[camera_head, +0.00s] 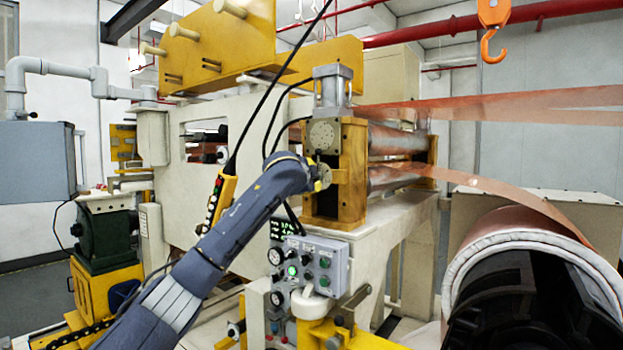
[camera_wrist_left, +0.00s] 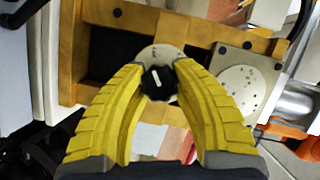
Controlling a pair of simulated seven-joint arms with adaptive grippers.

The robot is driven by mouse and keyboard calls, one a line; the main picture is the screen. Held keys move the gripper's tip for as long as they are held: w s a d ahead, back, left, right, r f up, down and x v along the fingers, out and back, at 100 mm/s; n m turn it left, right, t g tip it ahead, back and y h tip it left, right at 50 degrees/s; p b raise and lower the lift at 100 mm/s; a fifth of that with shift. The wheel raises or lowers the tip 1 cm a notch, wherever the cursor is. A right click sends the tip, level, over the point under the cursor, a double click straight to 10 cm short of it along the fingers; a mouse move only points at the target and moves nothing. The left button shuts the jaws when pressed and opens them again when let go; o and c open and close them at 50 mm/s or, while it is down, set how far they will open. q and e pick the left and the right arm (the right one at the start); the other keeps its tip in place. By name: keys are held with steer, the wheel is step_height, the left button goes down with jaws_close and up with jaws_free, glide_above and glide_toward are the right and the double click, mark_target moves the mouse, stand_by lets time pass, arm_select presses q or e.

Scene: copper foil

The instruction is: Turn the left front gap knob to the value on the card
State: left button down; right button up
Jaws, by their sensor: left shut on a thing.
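The gap knob is black with a white pointer line, in the left wrist view (camera_wrist_left: 158,82), in front of a round pale dial plate (camera_wrist_left: 160,54). My left gripper (camera_wrist_left: 158,88) has its yellow fingers on either side of the knob, shut on it. In the head view my left gripper (camera_head: 322,178) is at the knob's place on the yellow roller stand (camera_head: 350,165), and the knob is mostly hidden there. The dial's marks are too small to read. I cannot make out the card. My right gripper is not in view.
A grey control box (camera_head: 316,264) with buttons and gauges sits below my left arm. A yellow pendant (camera_head: 221,198) hangs beside the arm. Copper foil (camera_head: 490,185) runs from the rollers to the large roll (camera_head: 540,235) at right. An orange hook (camera_head: 494,40) hangs above.

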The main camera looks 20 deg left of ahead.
arm_select(q)
steer(key=shift+a+f, duration=0.15)
steer(key=shift+a, duration=0.05)
stand_by(0.3)
steer(key=c, duration=1.1)
jaws_free()
steer(key=shift+w+a, duration=0.1)
steer(key=shift+o, duration=0.8)
steer(key=s+r, duration=0.1)
steer(key=s, duration=1.1)
steer(key=shift+d+r, duration=0.3)
steer(key=shift+r, duration=0.05)
